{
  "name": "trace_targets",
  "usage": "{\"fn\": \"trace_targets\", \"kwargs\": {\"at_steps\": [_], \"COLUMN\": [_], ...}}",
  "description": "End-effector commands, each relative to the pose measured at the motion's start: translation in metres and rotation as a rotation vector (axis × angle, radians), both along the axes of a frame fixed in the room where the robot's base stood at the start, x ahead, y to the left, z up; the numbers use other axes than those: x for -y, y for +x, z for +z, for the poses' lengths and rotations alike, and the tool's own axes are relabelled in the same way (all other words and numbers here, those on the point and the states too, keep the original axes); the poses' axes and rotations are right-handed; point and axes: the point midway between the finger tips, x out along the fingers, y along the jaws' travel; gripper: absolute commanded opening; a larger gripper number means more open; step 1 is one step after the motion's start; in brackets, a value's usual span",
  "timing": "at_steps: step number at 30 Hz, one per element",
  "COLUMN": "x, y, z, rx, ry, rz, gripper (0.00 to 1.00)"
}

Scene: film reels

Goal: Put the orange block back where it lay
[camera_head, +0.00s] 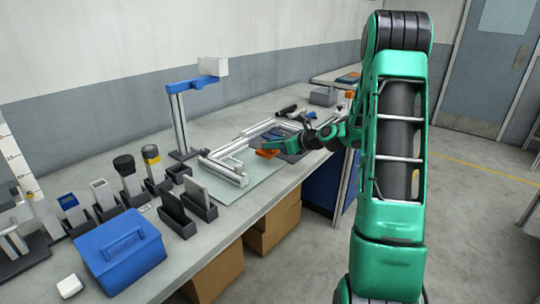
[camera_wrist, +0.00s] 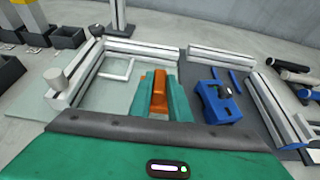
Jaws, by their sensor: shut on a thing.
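The orange block (camera_head: 267,153) is at the tip of my gripper (camera_head: 276,149), over the pale mat on the bench. In the wrist view the orange block (camera_wrist: 159,92) stands between the two green fingers of my gripper (camera_wrist: 159,98), which are shut on it. A grey-white profile frame (camera_head: 225,166) surrounds part of this area; it also shows in the wrist view (camera_wrist: 140,47). I cannot tell how high the block is above the mat. The spot where it lay is not marked in any way that I can see.
A blue fixture (camera_wrist: 217,103) sits on a dark mat, right of the fingers in the wrist view. The pale mat (camera_head: 258,193) has bare room in front of the frame. A blue box (camera_head: 120,250), several dark holders and a blue-armed stand (camera_head: 181,120) are to the left.

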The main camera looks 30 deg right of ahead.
Motion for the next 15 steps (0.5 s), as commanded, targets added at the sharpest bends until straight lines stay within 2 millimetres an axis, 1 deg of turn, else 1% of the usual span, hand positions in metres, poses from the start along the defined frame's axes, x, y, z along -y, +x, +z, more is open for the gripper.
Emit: {"fn": "trace_targets", "kwargs": {"at_steps": [6, 8, 10, 15], "x": [0.0, 0.0, 0.0, 0.0], "y": [0.0, 0.0, 0.0, 0.0], "z": [-0.028, -0.035, -0.038, -0.037], "rx": [-0.003, -0.003, 0.0, 0.0], "ry": [0.002, 0.002, 0.0, -0.001], "rz": [0.0, 0.0, 0.0, -0.001], "gripper": [0.0, 0.0, 0.0, 0.0]}}
